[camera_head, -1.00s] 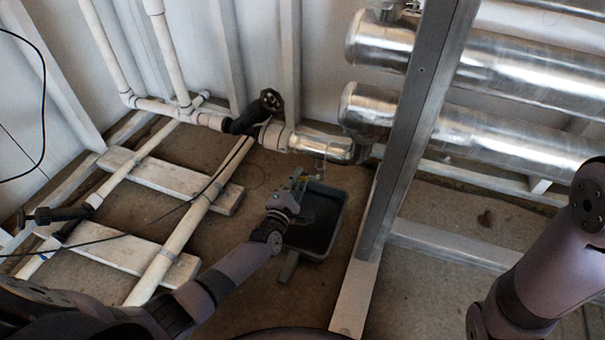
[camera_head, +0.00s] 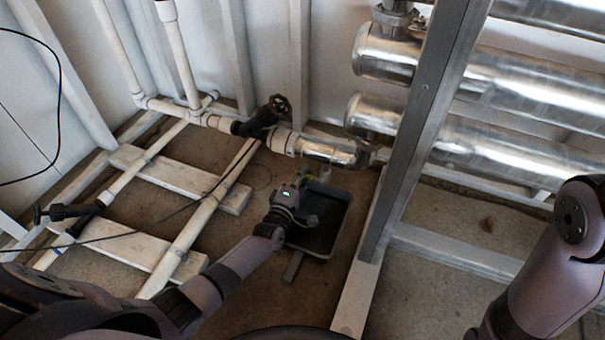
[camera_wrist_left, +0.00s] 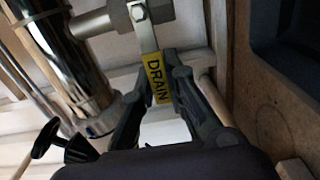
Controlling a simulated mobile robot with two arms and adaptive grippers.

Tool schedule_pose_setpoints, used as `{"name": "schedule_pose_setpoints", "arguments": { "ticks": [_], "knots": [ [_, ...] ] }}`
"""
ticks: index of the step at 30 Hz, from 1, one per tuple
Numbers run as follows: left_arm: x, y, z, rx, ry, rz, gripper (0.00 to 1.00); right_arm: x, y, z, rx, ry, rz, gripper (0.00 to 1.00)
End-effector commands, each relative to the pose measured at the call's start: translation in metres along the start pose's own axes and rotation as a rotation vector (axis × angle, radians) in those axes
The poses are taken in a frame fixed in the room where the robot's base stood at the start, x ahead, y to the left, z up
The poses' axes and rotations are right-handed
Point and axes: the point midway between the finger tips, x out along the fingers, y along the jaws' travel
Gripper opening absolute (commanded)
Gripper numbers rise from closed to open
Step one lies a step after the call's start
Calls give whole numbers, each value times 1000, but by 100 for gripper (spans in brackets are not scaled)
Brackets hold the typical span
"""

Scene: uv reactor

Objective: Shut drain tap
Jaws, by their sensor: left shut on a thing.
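The drain tap is a small metal valve (camera_wrist_left: 132,18) under the shiny steel pipe, with a flat lever handle. The lever's yellow sleeve (camera_wrist_left: 155,78), marked DRAIN, sits between the fingers of my left gripper (camera_wrist_left: 157,88), which is shut on it in the left wrist view. In the head view my left gripper (camera_head: 308,188) is at the tap, above a dark tray (camera_head: 340,215). The tap is small there, and the gripper partly hides it, so the exact lever angle is hard to tell. My right gripper is out of view.
The steel pipe (camera_head: 328,150) joins white pipework with a black valve (camera_head: 268,115) close by. A metal upright (camera_head: 410,150) stands right of the tray, with large steel cylinders (camera_head: 500,130) behind it. A thin black cable crosses the left side.

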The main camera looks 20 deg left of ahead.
Motion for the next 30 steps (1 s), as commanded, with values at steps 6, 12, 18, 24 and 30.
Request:
{"name": "schedule_pose_setpoints", "arguments": {
  "ticks": [6, 12, 18, 24, 30],
  "knots": [
    [-1, -1, 1, 7, -2, -2, 0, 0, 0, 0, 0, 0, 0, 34],
    [-1, -1, 1, 5, -2, -1, 22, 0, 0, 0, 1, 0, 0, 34],
    [0, 0, 0, 4, -1, 0, 34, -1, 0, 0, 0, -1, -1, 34],
    [0, 0, 0, 3, -1, 0, 34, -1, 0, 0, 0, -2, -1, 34],
    [-10, -1, 0, 2, 0, -1, 34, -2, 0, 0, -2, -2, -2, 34]
  ]
}}
